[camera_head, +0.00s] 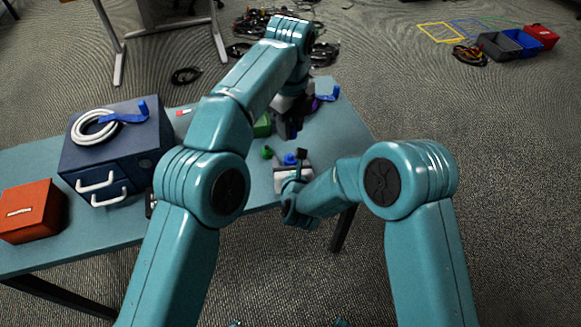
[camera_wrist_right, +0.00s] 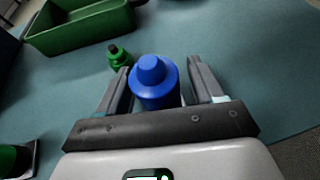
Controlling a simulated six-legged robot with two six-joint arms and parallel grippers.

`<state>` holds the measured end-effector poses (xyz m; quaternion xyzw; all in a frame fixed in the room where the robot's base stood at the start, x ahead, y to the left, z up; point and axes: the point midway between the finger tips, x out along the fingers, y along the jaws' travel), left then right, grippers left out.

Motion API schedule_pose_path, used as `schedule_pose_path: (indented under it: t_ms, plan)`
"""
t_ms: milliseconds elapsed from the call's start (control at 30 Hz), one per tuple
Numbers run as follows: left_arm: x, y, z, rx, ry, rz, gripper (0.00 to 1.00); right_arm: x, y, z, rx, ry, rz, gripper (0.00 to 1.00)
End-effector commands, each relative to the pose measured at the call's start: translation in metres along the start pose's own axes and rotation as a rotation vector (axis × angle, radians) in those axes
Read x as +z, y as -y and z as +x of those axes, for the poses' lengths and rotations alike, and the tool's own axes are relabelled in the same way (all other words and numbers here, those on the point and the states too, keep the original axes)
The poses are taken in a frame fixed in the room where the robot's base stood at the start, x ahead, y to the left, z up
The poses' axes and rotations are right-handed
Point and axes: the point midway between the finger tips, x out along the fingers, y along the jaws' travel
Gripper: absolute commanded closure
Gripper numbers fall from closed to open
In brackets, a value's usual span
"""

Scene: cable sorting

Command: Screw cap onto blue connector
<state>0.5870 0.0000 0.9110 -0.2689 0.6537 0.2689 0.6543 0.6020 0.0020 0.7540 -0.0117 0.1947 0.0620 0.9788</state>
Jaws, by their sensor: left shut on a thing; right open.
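The blue connector (camera_wrist_right: 155,92) stands between the open fingers of my right gripper (camera_wrist_right: 162,78) in the right wrist view. It is a wide blue cylinder with a narrower rounded top; I cannot tell whether that top is a separate cap. It also shows as a small blue spot in the head view (camera_head: 290,158). My right gripper has a visible gap on the connector's right side. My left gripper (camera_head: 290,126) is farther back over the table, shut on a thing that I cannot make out.
A green connector (camera_wrist_right: 119,58) with a dark top stands close by, before a green bin (camera_wrist_right: 85,28). A dark blue drawer box (camera_head: 120,150) with a coiled white cable (camera_head: 96,127) and a red box (camera_head: 30,212) stand left on the table (camera_head: 255,185).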

Motion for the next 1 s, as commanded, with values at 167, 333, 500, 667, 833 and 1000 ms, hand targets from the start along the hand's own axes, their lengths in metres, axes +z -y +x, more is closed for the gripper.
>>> schedule_pose_path:
  t_ms: [167,333,500,667,833,1000]
  plan:
    - [0.0,0.0,0.0,0.0,0.0,0.0,0.95,0.0,0.0,0.0,0.0,0.0,0.0,0.66]
    - [0.0,0.0,0.0,0.0,0.0,0.0,0.95,0.0,0.0,0.0,0.0,0.0,0.0,1.0]
    - [0.0,-0.001,0.017,0.005,-0.002,0.0,0.95,0.0,0.0,0.0,0.0,0.0,0.0,1.0]
    - [0.0,-0.001,0.04,0.003,-0.002,0.0,0.95,0.0,0.0,0.0,0.0,0.0,0.0,1.0]
    - [0.0,0.0,0.05,0.0,-0.001,0.0,0.95,0.0,0.0,0.0,0.0,0.0,0.0,1.0]
    - [0.0,0.0,0.05,-0.001,-0.001,0.0,0.95,0.0,0.0,0.0,0.0,0.001,0.0,1.0]
